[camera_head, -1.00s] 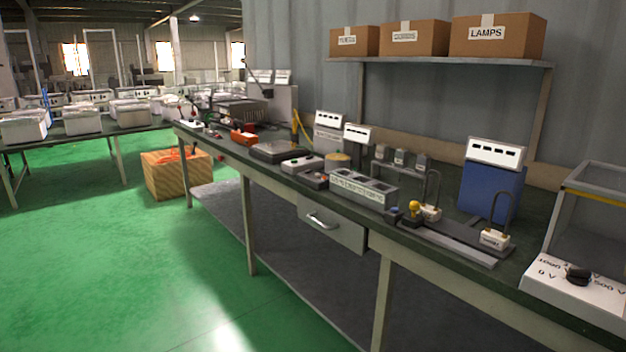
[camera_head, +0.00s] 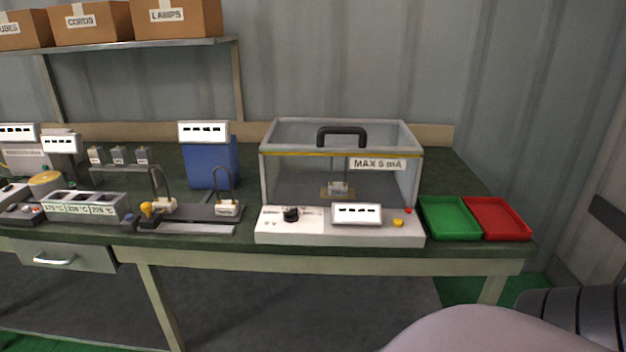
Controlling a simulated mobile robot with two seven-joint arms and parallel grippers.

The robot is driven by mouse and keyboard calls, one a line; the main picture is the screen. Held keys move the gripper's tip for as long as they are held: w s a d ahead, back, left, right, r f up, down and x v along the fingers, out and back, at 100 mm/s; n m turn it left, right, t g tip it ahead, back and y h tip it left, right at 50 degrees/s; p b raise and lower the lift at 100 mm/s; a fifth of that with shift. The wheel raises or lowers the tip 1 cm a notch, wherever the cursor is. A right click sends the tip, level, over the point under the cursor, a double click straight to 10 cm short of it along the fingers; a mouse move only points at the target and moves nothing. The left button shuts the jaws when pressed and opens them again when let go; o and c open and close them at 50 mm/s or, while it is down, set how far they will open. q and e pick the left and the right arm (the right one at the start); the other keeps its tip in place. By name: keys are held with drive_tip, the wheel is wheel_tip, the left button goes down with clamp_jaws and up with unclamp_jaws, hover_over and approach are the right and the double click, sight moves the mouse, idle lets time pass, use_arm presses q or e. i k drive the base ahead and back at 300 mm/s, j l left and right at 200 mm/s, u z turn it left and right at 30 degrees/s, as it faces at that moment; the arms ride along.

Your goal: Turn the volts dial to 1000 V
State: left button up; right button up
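A black dial knob (camera_head: 291,214) sits on the left part of the white control panel (camera_head: 320,238) at the bench's front edge. Its markings are too small to read, so its setting cannot be told. A white display with dark dashes (camera_head: 357,213) stands right of the knob. Behind the panel is a clear test enclosure (camera_head: 285,178) with a black handle and a "MAX 5 mA" label. A yellow button (camera_head: 398,223) and a small red light or button (camera_head: 408,211) are at the panel's right. Neither of my grippers shows.
A green tray (camera_head: 449,236) and a red tray (camera_head: 497,234) lie right of the panel. A blue unit (camera_head: 211,163) and a fixture with cable loops (camera_head: 200,212) stand left. A drawer (camera_head: 65,256) is under the bench. Part of my own body shows at bottom right.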

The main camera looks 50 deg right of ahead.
sight(291, 216)
drive_tip(key=z, duration=1.65)
